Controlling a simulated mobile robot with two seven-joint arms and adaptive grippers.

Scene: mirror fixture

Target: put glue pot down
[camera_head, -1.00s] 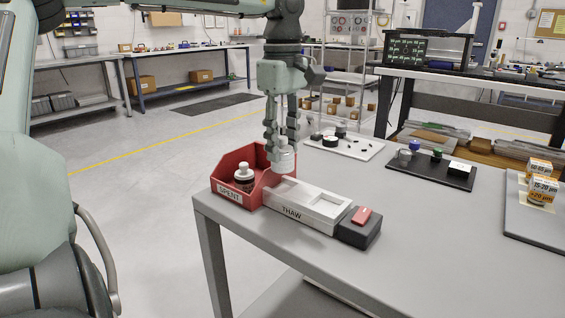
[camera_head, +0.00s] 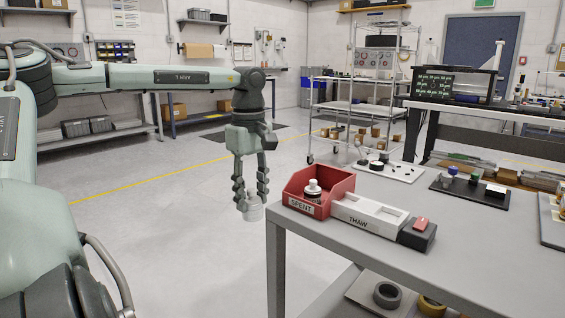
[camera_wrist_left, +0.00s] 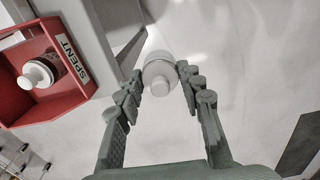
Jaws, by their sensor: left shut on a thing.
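My left gripper (camera_head: 250,198) is shut on a white glue pot (camera_head: 252,213), which hangs low between its fingertips. Pot and gripper are left of the grey table's near corner, apparently over the floor. The left wrist view shows the pot (camera_wrist_left: 159,72) between the two fingers, its round white cap facing the camera. A red SPENT bin (camera_head: 338,183) stands at the table's left end with another white-capped pot (camera_head: 313,189) in it. The bin also shows at the left of the left wrist view (camera_wrist_left: 20,107). My right gripper is not in view.
A white THAW tray (camera_head: 345,213) adjoins the bin, with a dark box with a red top (camera_head: 417,234) at its end. A white mat (camera_head: 405,174) and a black mat (camera_head: 450,194) carry small items farther back. The grey table (camera_head: 480,248) has bare space in front.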

